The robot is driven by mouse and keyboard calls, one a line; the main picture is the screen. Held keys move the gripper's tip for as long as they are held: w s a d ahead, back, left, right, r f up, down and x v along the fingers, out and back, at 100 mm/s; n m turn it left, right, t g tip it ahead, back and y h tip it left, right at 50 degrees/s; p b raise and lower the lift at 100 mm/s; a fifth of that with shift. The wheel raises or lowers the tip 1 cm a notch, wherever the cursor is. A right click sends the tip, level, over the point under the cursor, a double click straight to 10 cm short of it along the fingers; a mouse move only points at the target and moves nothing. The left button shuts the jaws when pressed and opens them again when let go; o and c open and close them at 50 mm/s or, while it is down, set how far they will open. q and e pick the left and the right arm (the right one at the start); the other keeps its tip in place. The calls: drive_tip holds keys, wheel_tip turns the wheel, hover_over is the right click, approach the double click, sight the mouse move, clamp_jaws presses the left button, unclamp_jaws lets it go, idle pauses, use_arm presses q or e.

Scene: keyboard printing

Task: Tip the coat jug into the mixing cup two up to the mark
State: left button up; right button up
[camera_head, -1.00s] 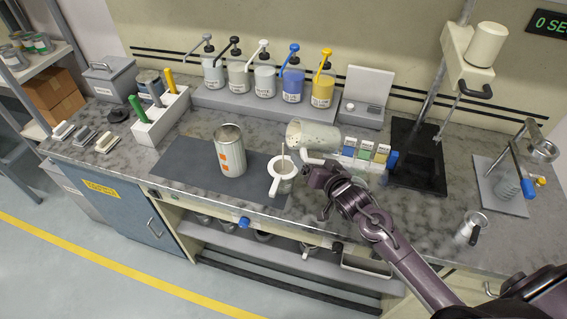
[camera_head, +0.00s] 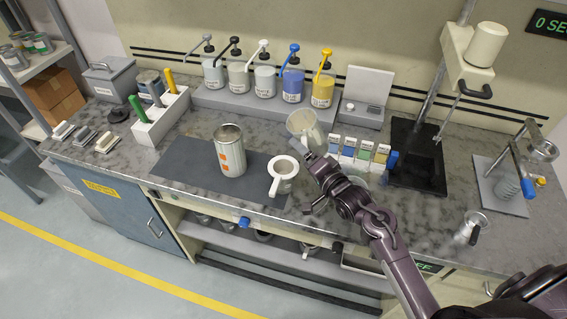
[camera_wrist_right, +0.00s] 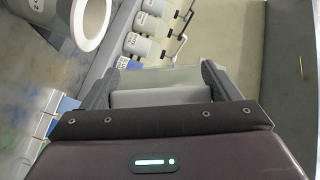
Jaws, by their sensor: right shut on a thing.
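A pale jug (camera_head: 303,125) is held above the counter, its open mouth showing, and leans to the left. My right gripper (camera_head: 316,161) is shut on the jug at its lower side. A pale piece of what it grips (camera_wrist_right: 155,95) shows between the fingers in the right wrist view. A white cup (camera_head: 283,173) with a wide rim and a handle stands upright on the dark mat, left of and below the jug. No stream falls into it now. Its fill level and any mark cannot be made out. My left gripper is not in view.
A tall can (camera_head: 230,152) with orange labels stands on the mat (camera_head: 190,165) left of the cup. Several pump bottles (camera_head: 265,82) line the back. A small metal cup (camera_head: 471,228) is at the right front.

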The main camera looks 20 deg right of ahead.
drive_tip(key=r+m, duration=0.1)
drive_tip(key=a+m+p, duration=0.1)
drive_tip(key=m, duration=0.1)
drive_tip(key=a+r+m+t+p, duration=0.1)
drive_tip(key=shift+a+r+y, duration=0.25)
drive_tip(key=shift+r+y, duration=0.05)
drive_tip(key=shift+f, duration=0.1)
idle(0.6)
